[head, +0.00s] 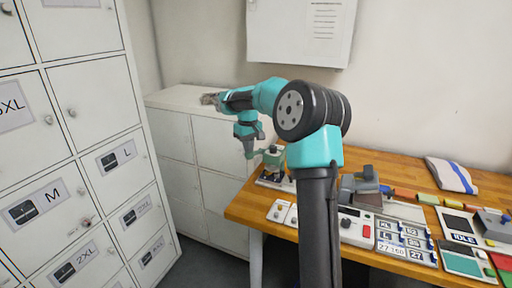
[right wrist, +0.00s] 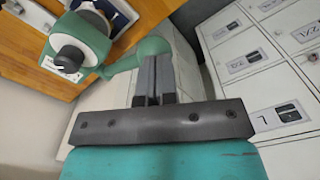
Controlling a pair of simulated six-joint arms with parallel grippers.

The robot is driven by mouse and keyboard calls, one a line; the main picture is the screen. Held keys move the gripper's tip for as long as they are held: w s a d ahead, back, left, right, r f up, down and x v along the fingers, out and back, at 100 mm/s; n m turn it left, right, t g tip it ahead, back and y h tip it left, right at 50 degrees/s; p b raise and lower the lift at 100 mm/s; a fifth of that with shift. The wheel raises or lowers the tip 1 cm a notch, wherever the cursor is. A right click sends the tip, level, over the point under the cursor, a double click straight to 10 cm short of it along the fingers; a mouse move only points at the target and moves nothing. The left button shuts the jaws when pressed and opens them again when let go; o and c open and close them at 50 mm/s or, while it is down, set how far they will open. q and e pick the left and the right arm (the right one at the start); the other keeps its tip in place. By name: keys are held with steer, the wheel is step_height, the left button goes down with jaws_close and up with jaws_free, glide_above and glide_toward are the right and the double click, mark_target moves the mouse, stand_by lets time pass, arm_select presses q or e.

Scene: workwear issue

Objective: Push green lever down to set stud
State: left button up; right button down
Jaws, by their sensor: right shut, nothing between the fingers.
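The green stud press (head: 273,158) stands at the left end of the wooden table, partly behind my arm. In the right wrist view, its green body (right wrist: 86,40) has a round dark and white top. Its green lever (right wrist: 124,60) reaches out to the right and ends in a rounded knob. My right gripper (head: 250,153) points down beside the press in the head view. In the right wrist view, its fingers (right wrist: 153,62) are shut and empty, with their tips at the lever's knob. I cannot tell whether they touch it. My left gripper is out of view.
The wooden table (head: 245,208) also holds a grey device (head: 360,187), a size-label panel (head: 405,241) and a folded cloth with a blue stripe (head: 451,175). White lockers (head: 95,105) stand at the left, and a low white cabinet (head: 170,155) is behind the gripper.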

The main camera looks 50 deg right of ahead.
step_height(320, 180, up, 9)
stand_by(1.3)
steer(key=shift+f, duration=0.1)
steer(key=w+a+f+n+y, duration=0.1)
steer(key=a+f, duration=0.6)
steer(key=f, duration=0.5)
steer(key=w+a+f+y, duration=0.1)
steer(key=w+a+f, duration=0.1)
steer(key=a+f, duration=0.7)
steer(key=w+a+f+n+y, duration=0.1)
steer(key=a+f, duration=0.4)
steer(key=f, duration=0.9)
steer(key=s+a+f, duration=0.9)
steer(key=a+f, duration=0.1)
steer(key=f, duration=0.2)
steer(key=s+a+f, duration=0.2)
steer(key=s+a, duration=0.1)
steer(key=s, duration=0.3)
steer(key=s+a+f+m, duration=0.1)
steer(key=s+a+f, duration=0.2)
steer(key=s, duration=0.4)
steer(key=shift+s+a+t+y, duration=0.25)
steer(key=shift+a+t+y, duration=0.05)
steer(key=shift+t+y, duration=0.1)
